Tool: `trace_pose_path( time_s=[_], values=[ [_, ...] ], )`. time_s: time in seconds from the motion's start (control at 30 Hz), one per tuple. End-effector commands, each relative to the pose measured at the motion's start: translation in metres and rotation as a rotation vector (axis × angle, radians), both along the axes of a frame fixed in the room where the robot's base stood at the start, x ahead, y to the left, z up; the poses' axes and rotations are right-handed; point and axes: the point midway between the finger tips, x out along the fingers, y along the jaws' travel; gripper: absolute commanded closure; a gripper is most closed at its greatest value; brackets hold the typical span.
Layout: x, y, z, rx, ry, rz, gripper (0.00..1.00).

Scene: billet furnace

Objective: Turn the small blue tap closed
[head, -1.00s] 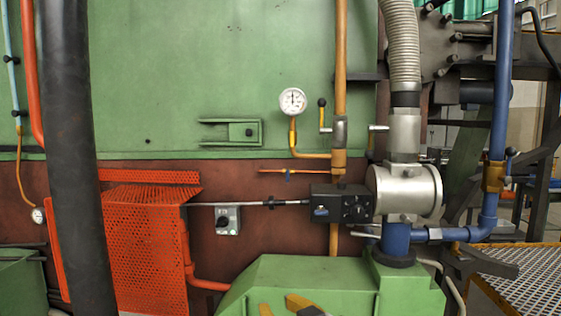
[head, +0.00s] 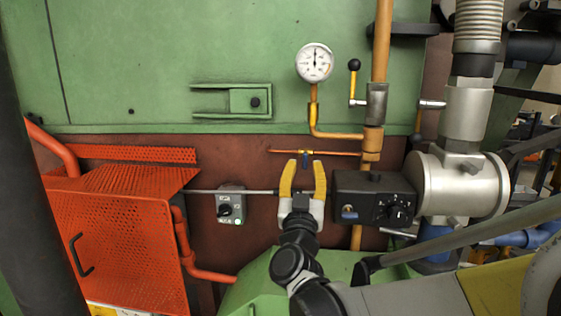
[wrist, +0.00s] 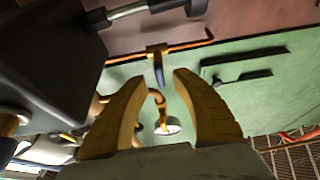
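The small blue tap (head: 306,160) sits on a thin copper pipe (head: 342,153) below the gauge. Its short handle stands across the pipe, pointing down in the head view. In the wrist view the tap's dark blue handle (wrist: 159,73) shows between the fingertips in the picture, below its brass body. My gripper (head: 305,167) has yellow fingers and is open and empty. Its tips are just below the tap in the head view, one to each side of the handle. They also show in the wrist view (wrist: 160,77). I cannot tell the exact depth gap to the handle.
A black control box (head: 374,198) is close right of my gripper. A thin metal rod (head: 235,191) runs behind the fingers. A white gauge (head: 314,62) and a black-knobbed lever (head: 354,80) are above. An orange mesh guard (head: 115,235) stands left.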

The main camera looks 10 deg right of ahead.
Motion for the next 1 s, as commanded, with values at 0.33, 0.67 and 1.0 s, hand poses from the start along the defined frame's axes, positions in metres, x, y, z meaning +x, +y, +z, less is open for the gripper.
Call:
trace_pose_path(
  time_s=[0.33,0.67,1.0],
  values=[
    [0.026,-0.008,0.012,0.001,0.000,0.001,0.68],
    [0.026,-0.008,0.012,0.001,0.000,0.001,1.00],
    [0.026,-0.008,0.012,0.017,-0.005,0.002,1.00]
  ],
)
